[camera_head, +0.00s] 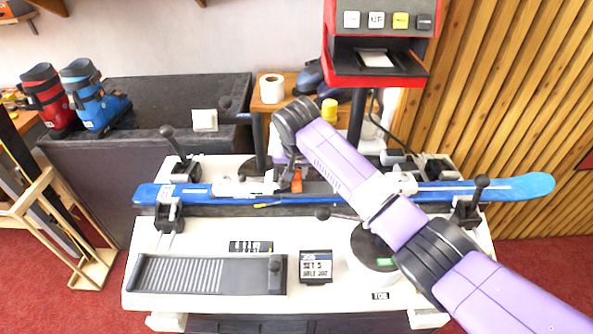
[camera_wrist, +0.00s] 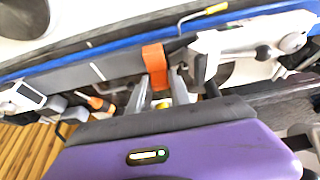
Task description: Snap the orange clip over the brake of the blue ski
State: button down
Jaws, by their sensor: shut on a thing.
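The blue ski (camera_head: 510,188) lies across the bench, held in clamps near both ends, with white bindings on top; it also shows in the wrist view (camera_wrist: 120,36). My gripper (camera_head: 292,172) is low over the middle of the ski, beside the left binding (camera_head: 247,186). It is shut on the orange clip (camera_head: 297,186), which sticks out past the fingertips (camera_wrist: 160,92) in the wrist view (camera_wrist: 154,57). The clip is close to the white binding part (camera_wrist: 235,45). The brake is not clearly told apart, and I cannot tell whether the clip touches it.
Black clamps with lever knobs stand at the left (camera_head: 170,209) and right (camera_head: 467,208) of the ski. A red-framed machine (camera_head: 376,74) rises behind the bench. A ribbed black tray (camera_head: 195,276) and a small dark box (camera_head: 316,266) lie in front. The white bench top (camera_head: 200,240) has bare room between.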

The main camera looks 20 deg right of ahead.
jog(key=shift+f+b, duration=0.35)
jog(key=shift+f, duration=0.45)
jog(key=c, duration=1.1)
grip_release()
jog(key=shift+c, duration=0.2)
jog(key=shift+o, duration=0.5)
jog(key=shift+a, duration=0.2)
